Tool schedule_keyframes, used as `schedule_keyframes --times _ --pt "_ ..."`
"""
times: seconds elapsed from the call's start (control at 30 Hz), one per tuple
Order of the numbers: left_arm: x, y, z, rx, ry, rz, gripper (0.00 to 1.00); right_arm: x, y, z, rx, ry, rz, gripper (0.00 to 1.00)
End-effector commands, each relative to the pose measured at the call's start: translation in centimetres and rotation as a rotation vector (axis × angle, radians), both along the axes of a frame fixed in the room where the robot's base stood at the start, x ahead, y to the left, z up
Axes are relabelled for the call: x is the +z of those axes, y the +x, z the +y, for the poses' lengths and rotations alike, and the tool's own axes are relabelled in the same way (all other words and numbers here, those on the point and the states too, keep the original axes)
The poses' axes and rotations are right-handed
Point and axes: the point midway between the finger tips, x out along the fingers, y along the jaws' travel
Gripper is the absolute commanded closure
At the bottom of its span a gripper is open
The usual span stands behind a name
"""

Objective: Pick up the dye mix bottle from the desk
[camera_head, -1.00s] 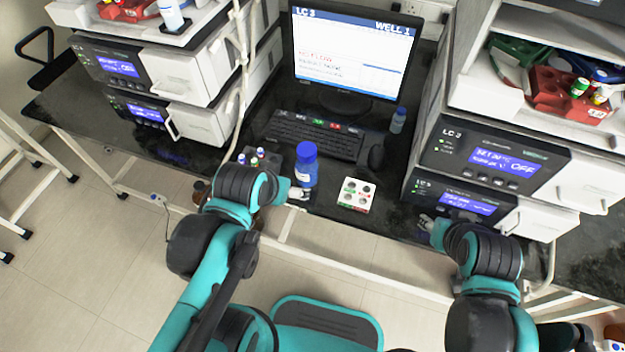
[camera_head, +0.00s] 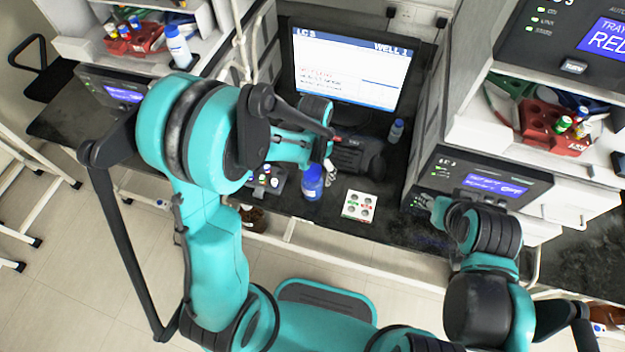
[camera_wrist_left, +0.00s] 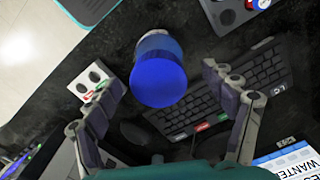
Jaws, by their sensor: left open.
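A blue-capped bottle (camera_head: 312,182) stands on the black desk (camera_head: 385,235) near its front edge. I take it as the dye mix bottle; its label is not readable. In the left wrist view the bottle (camera_wrist_left: 160,72) is seen from above, cap toward the camera. My left gripper (camera_head: 328,166) is above and just behind the bottle in the head view. In the left wrist view its fingers are spread on either side of the bottle with gaps, empty. My right gripper (camera_head: 428,203) is by the right instrument's front; its jaws are too small to read.
A white well block (camera_head: 359,206) sits right of the bottle and a dark vial rack (camera_head: 264,181) left of it. The keyboard (camera_wrist_left: 255,82) and monitor (camera_head: 350,62) are behind. A small bottle (camera_head: 396,131) stands by the monitor. Instrument stacks flank the desk.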

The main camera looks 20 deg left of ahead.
Motion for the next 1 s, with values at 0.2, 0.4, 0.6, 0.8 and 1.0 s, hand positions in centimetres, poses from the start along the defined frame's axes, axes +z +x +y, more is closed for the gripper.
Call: schedule_keyframes --times 0.2,0.4,0.6,0.8,1.0 --pt "-3.1 -0.2 0.1 0.001 0.000 -0.001 0.17 -1.5 0.0 0.0 0.000 0.000 0.000 0.60" --pt "-6.1 -0.5 0.2 0.001 0.000 -0.002 0.17 -2.8 0.0 0.0 0.000 0.000 0.000 0.60" --pt "-6.6 -0.5 0.2 0.001 0.000 -0.002 0.17 -2.9 0.0 0.0 0.000 0.000 0.000 0.60" --pt "-6.6 -0.5 0.2 0.002 0.000 -0.002 0.35 -2.8 0.0 0.0 0.000 0.000 0.000 0.60" --pt "-6.6 -0.5 0.2 0.002 0.000 -0.002 0.88 -2.9 0.0 0.0 0.000 0.000 0.000 0.60"
